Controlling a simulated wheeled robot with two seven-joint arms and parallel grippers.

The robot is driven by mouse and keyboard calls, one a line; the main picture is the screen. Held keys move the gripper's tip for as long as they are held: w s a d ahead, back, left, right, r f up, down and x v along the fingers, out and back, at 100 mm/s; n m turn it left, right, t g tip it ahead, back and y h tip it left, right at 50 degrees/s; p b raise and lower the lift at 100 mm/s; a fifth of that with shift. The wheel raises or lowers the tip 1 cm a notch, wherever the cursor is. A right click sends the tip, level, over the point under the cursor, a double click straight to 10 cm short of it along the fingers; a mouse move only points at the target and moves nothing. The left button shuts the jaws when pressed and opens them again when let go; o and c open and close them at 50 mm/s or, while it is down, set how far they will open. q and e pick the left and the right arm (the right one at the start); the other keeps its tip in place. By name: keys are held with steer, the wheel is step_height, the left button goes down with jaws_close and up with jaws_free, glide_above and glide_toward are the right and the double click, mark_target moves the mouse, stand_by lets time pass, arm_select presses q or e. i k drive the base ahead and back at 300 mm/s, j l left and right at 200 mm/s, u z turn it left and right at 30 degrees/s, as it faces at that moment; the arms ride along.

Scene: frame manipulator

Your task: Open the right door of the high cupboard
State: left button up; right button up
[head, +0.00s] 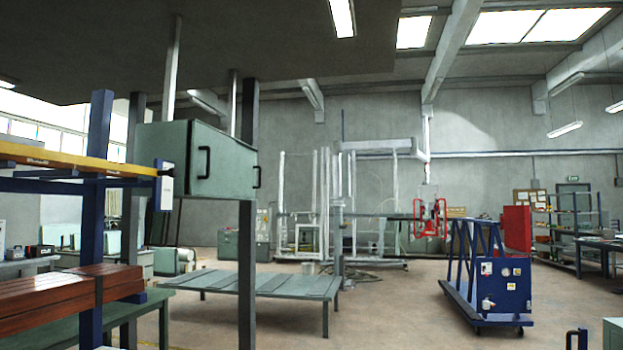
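The high cupboard (228,162) is a grey-green box raised on dark posts, left of the middle in the head view. I see it at an angle. One black bar handle (203,163) is near the left edge of its handled face, and a smaller-looking black handle (257,177) is at the right edge. That face looks closed, with no inside showing. I cannot make out the seam between the doors. Neither of my grippers is in view, and nothing is seen touching the handles.
A blue rack with a yellow beam (75,160) stands left, its end close to the cupboard. A low green table (255,284) is below and behind it. A blue wheeled frame (490,280) stands right. Bare floor (400,315) lies between them. A dark handle-like piece (575,340) shows bottom right.

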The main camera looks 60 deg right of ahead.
mark_target(245, 167)
steer(key=z, duration=1.8)
steer(key=i, duration=4.4)
steer(key=i+u, duration=0.2)
steer(key=i, duration=0.25)
steer(key=i+l+u, duration=0.15)
steer(key=i, duration=0.3)
steer(key=i+l+u, duration=0.2)
steer(key=i, duration=0.25)
